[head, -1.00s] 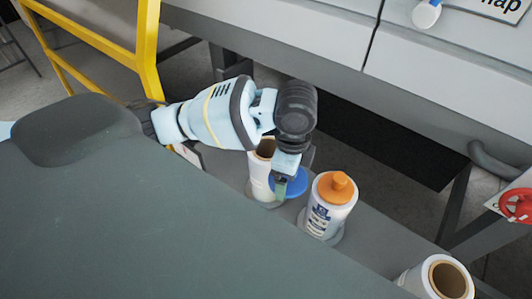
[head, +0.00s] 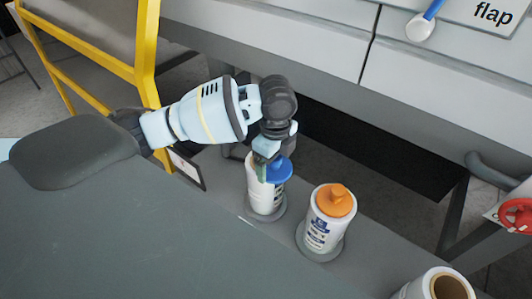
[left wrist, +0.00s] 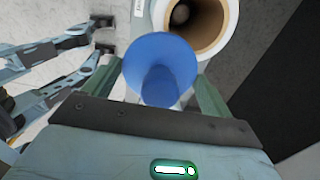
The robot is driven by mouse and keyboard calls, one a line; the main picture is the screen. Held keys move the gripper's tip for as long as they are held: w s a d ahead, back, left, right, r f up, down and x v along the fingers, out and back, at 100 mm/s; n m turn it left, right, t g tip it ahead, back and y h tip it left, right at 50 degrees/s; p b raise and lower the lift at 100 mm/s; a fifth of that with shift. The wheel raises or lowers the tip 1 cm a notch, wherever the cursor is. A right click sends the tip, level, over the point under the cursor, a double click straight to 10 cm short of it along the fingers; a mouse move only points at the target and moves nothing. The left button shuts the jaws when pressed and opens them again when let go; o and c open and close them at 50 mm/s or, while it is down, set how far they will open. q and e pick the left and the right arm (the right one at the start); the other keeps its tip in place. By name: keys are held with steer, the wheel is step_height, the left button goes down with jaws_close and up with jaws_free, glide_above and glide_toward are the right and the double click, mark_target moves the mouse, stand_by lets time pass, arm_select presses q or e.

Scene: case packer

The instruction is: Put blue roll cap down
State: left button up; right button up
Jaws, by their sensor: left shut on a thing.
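My left gripper (head: 266,160) is shut on the blue roll cap (head: 280,170), a round disc with a knob. It holds the cap at the upper right of a white roll (head: 266,199), which stands upright on a grey round base. In the left wrist view the blue cap (left wrist: 160,62) sits between the fingers. The roll's open brown core (left wrist: 205,22) shows just beyond the cap, not covered by it in that view. Whether cap and roll touch I cannot tell. My right gripper is not identifiable in view.
A white roll with an orange cap (head: 333,202) stands close to the right. Another roll with an open core (head: 448,287) is at the bottom right. A yellow frame (head: 148,60) rises behind my left arm. A grey machine edge (head: 300,38) runs along the back.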

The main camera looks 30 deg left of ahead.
arm_select(q)
steer(key=w+a+f, duration=0.4)
steer(key=a, duration=0.1)
steer(key=shift+a, duration=0.15)
stand_by(0.5)
steer(key=shift+f, duration=0.1)
steer(key=o, duration=0.9)
step_height(320, 180, up, 12)
